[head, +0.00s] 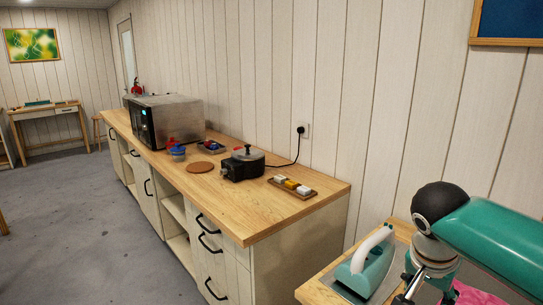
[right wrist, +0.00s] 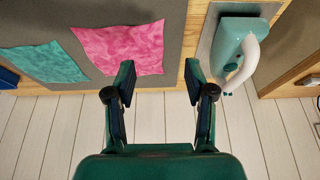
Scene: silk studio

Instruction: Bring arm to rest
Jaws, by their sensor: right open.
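My right arm comes in from the right edge of the head view, teal with a black and silver wrist joint. My right gripper (head: 425,288) is low in that view, beside the iron, its tips partly cut off by the frame's lower edge. In the right wrist view, my right gripper (right wrist: 157,80) is open with nothing between its two fingers. The teal iron (head: 372,264) with a white handle rests on a metal plate. It also shows at the top right of the right wrist view (right wrist: 232,48), apart from the fingers. My left gripper is not in view.
A pink cloth (right wrist: 120,48) and a teal cloth (right wrist: 45,62) lie on a grey surface (right wrist: 165,50). Grey floor lies left.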

